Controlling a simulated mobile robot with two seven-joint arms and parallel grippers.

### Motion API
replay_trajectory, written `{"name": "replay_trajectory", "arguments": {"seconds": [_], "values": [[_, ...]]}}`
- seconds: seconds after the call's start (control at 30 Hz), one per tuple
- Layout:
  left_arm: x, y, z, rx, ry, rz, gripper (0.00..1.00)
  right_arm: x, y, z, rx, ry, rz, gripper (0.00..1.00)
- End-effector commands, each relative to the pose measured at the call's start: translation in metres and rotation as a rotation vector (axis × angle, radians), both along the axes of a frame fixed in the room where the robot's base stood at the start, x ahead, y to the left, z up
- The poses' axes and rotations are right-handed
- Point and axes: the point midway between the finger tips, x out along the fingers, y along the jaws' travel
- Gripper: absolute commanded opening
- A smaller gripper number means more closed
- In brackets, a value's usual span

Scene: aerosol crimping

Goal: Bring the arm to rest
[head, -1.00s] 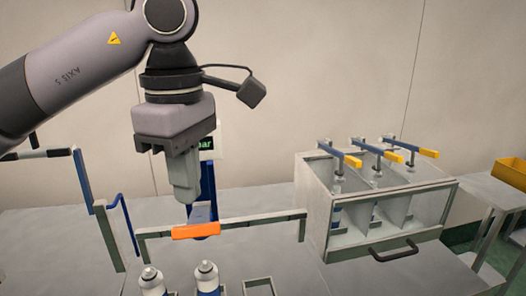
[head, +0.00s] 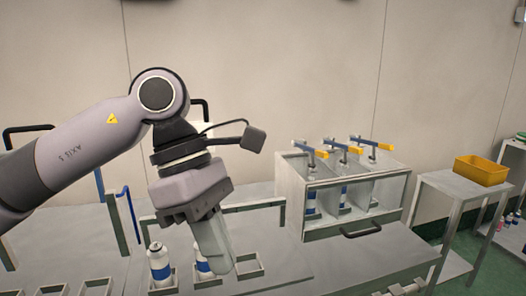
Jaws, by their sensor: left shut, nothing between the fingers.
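My left gripper (head: 217,258) is shut and empty. It hangs in front of the right-hand one of two white-and-blue aerosol cans and partly hides it. The left can (head: 160,265) stands upright in a small square holder on the table, and the right can (head: 203,270) stands beside it. I cannot tell whether the gripper touches the right can. My left arm reaches in from the left with its wrist tilted. My right gripper is not in view.
A clear-fronted box (head: 345,195) with several toggle clamps with yellow-tipped handles stands to the right. A yellow bin (head: 481,170) sits on a side table (head: 455,188). Empty square holders (head: 249,266) line the table front. A blue-and-grey frame stands behind the arm.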

Motion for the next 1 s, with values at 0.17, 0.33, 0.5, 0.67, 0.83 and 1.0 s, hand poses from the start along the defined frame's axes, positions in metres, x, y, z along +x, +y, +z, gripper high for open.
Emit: {"name": "replay_trajectory", "arguments": {"seconds": [0.17, 0.33, 0.5, 0.67, 0.83, 1.0], "values": [[-0.03, -0.048, -0.02, -0.28, 0.257, 0.032, 0.0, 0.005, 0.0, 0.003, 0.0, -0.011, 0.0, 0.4], [-0.049, -0.081, -0.017, -0.543, 0.532, 0.123, 0.0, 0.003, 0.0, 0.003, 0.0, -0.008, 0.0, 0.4], [-0.05, -0.098, -0.005, -0.784, 0.831, 0.266, 0.0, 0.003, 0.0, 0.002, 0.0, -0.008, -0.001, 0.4], [-0.034, -0.097, 0.002, -0.982, 1.122, 0.445, 0.0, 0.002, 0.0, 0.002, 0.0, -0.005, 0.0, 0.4], [-0.002, -0.08, -0.007, -1.163, 1.44, 0.677, 0.0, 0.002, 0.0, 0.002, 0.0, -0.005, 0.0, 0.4], [0.033, -0.051, -0.041, -1.307, 1.756, 0.95, 0.0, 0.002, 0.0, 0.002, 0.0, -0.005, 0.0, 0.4]]}}
